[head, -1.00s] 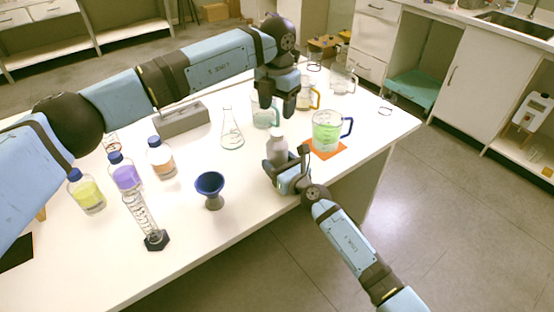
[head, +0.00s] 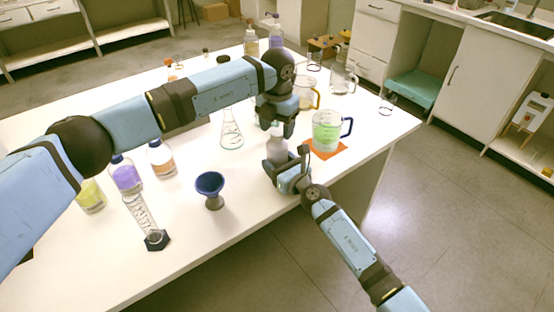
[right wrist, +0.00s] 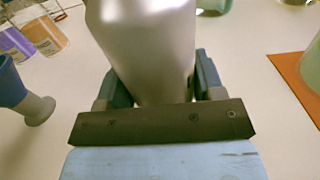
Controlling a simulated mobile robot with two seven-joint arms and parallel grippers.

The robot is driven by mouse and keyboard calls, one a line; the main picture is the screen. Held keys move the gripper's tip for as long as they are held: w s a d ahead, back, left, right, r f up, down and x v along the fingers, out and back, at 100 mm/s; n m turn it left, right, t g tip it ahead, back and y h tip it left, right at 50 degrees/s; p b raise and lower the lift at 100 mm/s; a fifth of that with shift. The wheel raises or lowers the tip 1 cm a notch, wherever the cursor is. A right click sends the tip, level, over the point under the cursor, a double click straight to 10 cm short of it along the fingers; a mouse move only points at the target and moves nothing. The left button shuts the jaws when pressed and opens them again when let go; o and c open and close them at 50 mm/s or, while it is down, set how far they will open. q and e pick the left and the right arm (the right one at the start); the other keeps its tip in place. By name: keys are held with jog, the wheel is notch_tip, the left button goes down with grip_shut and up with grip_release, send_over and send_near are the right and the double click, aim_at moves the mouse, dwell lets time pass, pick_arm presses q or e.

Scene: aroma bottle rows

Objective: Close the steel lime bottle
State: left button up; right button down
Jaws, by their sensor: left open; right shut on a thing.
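The steel bottle (head: 277,148) is a matte grey metal bottle standing upright near the table's right edge. My right gripper (head: 281,163) is shut on its lower body. In the right wrist view the steel bottle (right wrist: 150,50) fills the space between the two fingers, and its top is out of frame. My left gripper (head: 276,130) is open, pointing down directly above the bottle's top. Its fingers overlap the mouth area in the head view, so I cannot see the mouth or tell whether they touch it. No cap is clearly visible.
A green-filled beaker (head: 327,132) stands on an orange mat (head: 329,153) just right of the bottle. A flask (head: 231,133), a blue funnel-topped stand (head: 212,191), a graduated cylinder (head: 143,215) and an orange-liquid bottle (head: 161,158) stand to the left. The front table is clear.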

pick_arm(q)
jog(key=shift+f, duration=0.75)
jog(key=c, duration=1)
jog(key=shift+o, duration=0.2)
jog(key=o, duration=1.1)
notch_tip(320, 180, up, 12)
jog(key=shift+r, duration=0.1)
